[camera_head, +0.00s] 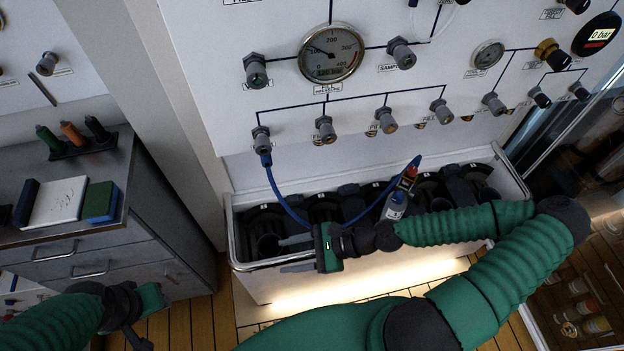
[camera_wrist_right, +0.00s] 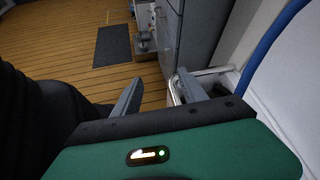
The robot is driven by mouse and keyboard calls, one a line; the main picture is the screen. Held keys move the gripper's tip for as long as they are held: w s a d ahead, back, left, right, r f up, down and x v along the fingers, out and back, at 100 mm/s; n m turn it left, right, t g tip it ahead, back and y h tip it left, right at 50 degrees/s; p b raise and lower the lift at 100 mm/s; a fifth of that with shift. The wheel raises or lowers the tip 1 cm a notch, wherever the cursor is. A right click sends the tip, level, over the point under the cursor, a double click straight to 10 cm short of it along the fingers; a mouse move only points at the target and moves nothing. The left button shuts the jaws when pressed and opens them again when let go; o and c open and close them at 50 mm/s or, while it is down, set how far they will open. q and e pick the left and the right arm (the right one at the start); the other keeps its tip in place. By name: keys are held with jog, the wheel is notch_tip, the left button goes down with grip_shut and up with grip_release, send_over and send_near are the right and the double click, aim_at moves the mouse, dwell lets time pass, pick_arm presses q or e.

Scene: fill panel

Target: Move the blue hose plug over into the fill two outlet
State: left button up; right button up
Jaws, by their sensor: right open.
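The blue hose plug (camera_head: 265,159) sits at the leftmost outlet (camera_head: 262,140) of the panel's lower row. The blue hose (camera_head: 277,195) hangs from it into the bin, and its other end rises at the right. The second outlet (camera_head: 325,130) in that row shows no hose; the labels are too small to read. My right gripper (camera_head: 287,254) is open and empty, pointing left over the bin's front edge, below the plug and apart from it. In the right wrist view its fingers (camera_wrist_right: 158,95) are spread, with the blue hose (camera_wrist_right: 262,60) to the right. My left gripper (camera_head: 140,318) is low at the left.
The white bin (camera_head: 340,282) under the panel holds dark cylinders and a bottle (camera_head: 394,207). Gauges (camera_head: 331,53) and further outlets (camera_head: 386,120) stick out of the panel. A grey drawer cabinet (camera_head: 120,235) stands at the left. Space before the lower outlets is clear.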

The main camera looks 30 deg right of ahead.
jog(key=w+d+r+m+t+h, duration=0.2)
jog(key=w+d+r+m+t, duration=0.8)
jog(key=r, duration=0.3)
pick_arm(q)
jog(key=s+b+x, duration=0.2)
jog(key=b+x, duration=1)
jog(key=shift+s+a+f, duration=0.15)
jog(key=shift+s+f, duration=0.45)
jog(key=shift+s, duration=0.1)
pick_arm(e)
jog(key=w+a, duration=0.3)
jog(key=w, duration=0.4)
jog(key=w+a+n, duration=0.1)
jog(key=w+a, duration=0.3)
jog(key=w, duration=0.3)
jog(key=shift+f, duration=0.1)
grip_shut()
